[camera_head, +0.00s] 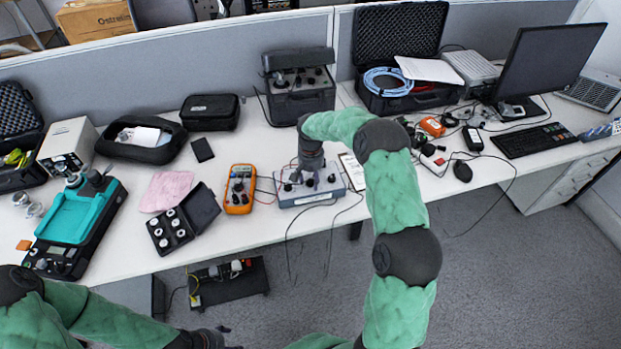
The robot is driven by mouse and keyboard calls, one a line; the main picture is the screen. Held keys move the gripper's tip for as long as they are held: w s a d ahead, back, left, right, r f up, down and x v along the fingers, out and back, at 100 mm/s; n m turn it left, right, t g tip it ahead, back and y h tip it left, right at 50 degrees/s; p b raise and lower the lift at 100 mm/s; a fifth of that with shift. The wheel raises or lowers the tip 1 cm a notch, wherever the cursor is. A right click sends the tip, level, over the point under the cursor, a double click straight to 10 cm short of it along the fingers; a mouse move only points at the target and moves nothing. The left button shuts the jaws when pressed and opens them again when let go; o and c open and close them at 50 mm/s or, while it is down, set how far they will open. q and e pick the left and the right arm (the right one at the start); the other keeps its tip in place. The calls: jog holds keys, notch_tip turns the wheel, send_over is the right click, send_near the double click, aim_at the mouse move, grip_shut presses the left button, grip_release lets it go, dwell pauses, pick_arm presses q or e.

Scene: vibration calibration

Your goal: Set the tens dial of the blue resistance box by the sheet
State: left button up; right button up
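The blue resistance box (329,194), pale grey-blue with dark knobs on top, stands near the front edge of the table, with wires at it. My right gripper (310,173) reaches down over the box from above and is at its knobs. It hides part of the box's top, and I cannot tell whether its fingers touch a knob or are open or shut. The dial markings are too small to read. A sheet on a clipboard (351,169) lies just right of the box, partly behind my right arm. My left gripper (212,338) is low at the bottom edge, away from the table; its fingers are unclear.
An orange multimeter (239,189) lies left of the box. A black case with weights (172,231) and a pink cloth (166,190) lie further left. A black instrument case (300,97) stands behind. Dark leads hang over the table's front edge. A monitor and keyboard (534,140) are right.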

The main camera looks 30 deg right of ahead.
jog(key=shift+r, duration=0.1)
notch_tip(320, 180, up, 12)
dwell(0.6)
dwell(0.5)
